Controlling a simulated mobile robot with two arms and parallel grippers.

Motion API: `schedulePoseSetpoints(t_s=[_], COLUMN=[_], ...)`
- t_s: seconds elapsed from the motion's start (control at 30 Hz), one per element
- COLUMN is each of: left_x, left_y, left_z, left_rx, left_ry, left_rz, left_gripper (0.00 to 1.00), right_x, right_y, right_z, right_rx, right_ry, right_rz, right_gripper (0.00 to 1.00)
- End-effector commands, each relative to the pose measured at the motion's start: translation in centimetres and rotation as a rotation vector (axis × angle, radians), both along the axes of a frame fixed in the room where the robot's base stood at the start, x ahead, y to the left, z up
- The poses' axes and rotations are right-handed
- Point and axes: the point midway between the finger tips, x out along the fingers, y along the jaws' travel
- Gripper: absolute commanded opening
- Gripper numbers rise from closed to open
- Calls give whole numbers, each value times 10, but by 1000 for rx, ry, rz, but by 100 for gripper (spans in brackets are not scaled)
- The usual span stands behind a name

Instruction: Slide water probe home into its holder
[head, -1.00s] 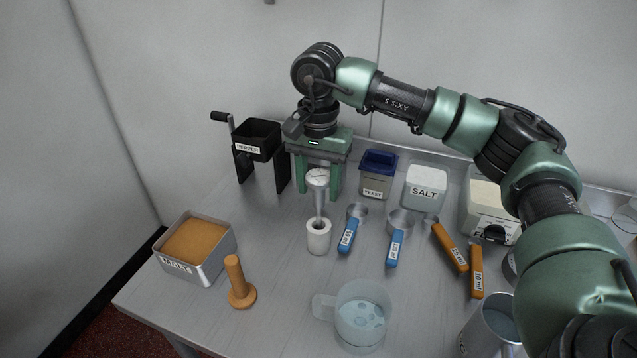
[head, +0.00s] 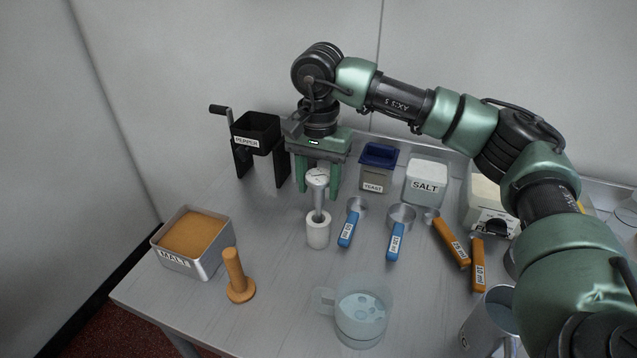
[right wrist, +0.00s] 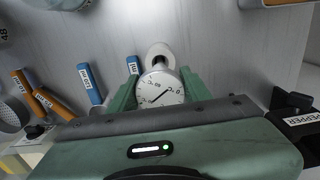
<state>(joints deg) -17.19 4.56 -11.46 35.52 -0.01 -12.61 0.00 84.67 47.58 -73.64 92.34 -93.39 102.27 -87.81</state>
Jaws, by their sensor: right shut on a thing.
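The water probe (head: 318,179) has a round white dial head and a grey stem. My right gripper (head: 319,188) is shut on it just below the dial, and the probe is upright. The holder (head: 318,231) is a short white cylinder standing on the table directly below. The stem's lower end is at the holder's mouth and appears to go into it; its tip is hidden. The dial head is still clearly above the holder's rim. In the right wrist view the dial (right wrist: 160,90) sits between the two green fingers, with the holder (right wrist: 160,52) behind it. My left gripper is out of view.
The pepper mill (head: 256,140) stands close left of the gripper, the yeast tub (head: 377,170) and salt block (head: 426,182) to the right. Blue-handled scoops (head: 350,225) lie just right of the holder. A wooden tamper (head: 236,275) and clear jug (head: 362,312) stand in front.

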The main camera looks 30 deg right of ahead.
Motion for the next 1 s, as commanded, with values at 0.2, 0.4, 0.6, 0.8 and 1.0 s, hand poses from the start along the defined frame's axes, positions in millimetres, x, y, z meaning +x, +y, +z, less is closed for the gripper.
schedulePoseSetpoints(t_s=[0.2, 0.4, 0.6, 0.8, 1.0], left_x=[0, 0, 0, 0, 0], left_y=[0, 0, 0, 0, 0], left_z=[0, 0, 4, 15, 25], left_rx=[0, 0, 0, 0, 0], left_ry=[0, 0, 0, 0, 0], left_rz=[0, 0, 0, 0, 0], left_gripper=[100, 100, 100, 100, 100], right_x=[-1, -1, -1, -1, -1], right_y=[0, 0, 0, 0, 0], right_z=[-3, -2, 4, 20, 37], right_rx=[0, 0, 0, 0, 1], right_ry=[6, 5, 4, 5, 3], right_rz=[1, 1, 1, 1, 1], right_gripper=[73, 73, 73, 73, 73])
